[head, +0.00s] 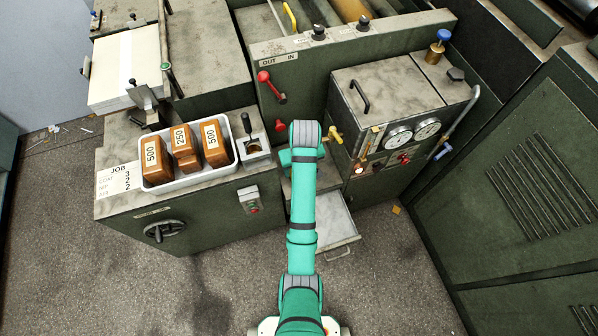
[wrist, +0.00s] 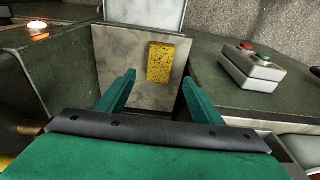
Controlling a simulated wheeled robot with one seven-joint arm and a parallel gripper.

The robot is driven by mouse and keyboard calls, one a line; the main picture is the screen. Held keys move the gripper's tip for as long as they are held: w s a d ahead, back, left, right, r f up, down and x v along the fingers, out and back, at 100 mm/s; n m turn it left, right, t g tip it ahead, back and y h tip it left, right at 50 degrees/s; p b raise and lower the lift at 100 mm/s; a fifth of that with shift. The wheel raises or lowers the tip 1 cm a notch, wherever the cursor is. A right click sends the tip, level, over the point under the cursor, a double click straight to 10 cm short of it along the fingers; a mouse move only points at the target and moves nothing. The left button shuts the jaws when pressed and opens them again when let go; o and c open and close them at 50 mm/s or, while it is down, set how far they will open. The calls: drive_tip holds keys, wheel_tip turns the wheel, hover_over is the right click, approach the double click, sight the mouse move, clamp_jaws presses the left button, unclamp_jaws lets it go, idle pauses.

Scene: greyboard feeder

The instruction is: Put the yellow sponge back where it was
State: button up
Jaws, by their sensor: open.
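The yellow sponge (wrist: 160,62), speckled with dark spots, rests on a worn grey metal surface (wrist: 118,55) in the wrist view. My gripper (wrist: 158,77) is open and empty. Its two green fingers point toward the sponge, which shows beyond and between their tips, apart from both as far as I can tell. In the head view my arm reaches down to the recess between the two green machine blocks. The arm hides the fingers there, and I cannot make out the sponge in that view.
A button box (wrist: 252,67) with a red and a green button stands right of the grey surface in the wrist view. In the head view an open drawer (head: 336,228) juts out low beside my arm. A white tray (head: 190,181) of wooden weights stands to the left, a gauge box (head: 385,95) to the right.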

drive_tip(key=s+f+m+t, duration=0.1)
drive_tip(key=s+f+t, duration=0.25)
drive_tip(key=s, duration=0.55)
drive_tip(key=s+f+m+t, duration=0.1)
drive_tip(key=s+f+t, duration=0.25)
drive_tip(key=s, duration=0.55)
drive_tip(key=s+r+m+t, duration=0.1)
drive_tip(key=s+r+t, duration=0.5)
drive_tip(key=s+r, duration=1.1)
wheel_tip(320, 180, up, 4)
drive_tip(key=shift+s+a+r+m+t+h, duration=0.25)
drive_tip(key=shift+s+m+t+h, duration=0.05)
drive_tip(key=shift+s, duration=0.1)
